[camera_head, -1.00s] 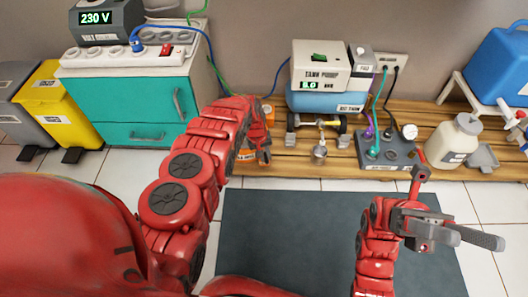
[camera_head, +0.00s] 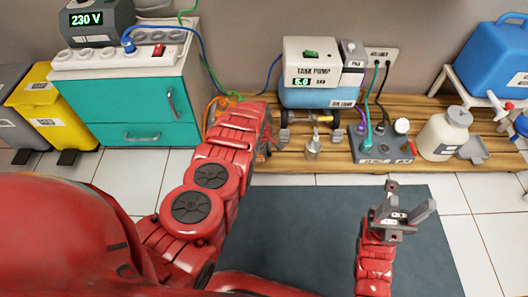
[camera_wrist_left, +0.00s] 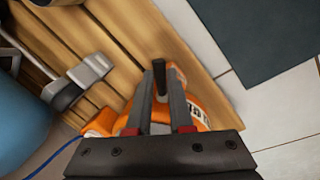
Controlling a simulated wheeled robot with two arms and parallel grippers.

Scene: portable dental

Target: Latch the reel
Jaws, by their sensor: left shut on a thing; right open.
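The orange reel (camera_head: 213,108) sits on the wooden slatted platform, mostly hidden behind my left arm in the head view. In the left wrist view the reel (camera_wrist_left: 208,99) shows orange parts with a white label, partly covered by my gripper. My left gripper (camera_wrist_left: 161,84) is shut on a black handle (camera_wrist_left: 159,72) of the reel, between its fingertips. In the head view my left gripper (camera_head: 266,146) is small and partly hidden by the forearm. My right gripper (camera_head: 408,212) is open and empty above the dark mat, away from the reel.
A tank pump (camera_head: 312,62) on a blue tank stands behind, right of the reel. A grey box with cables (camera_head: 382,147) and a white bottle (camera_head: 445,135) stand further right. A teal cabinet (camera_head: 140,100) is at left. The dark mat (camera_head: 310,225) is clear.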

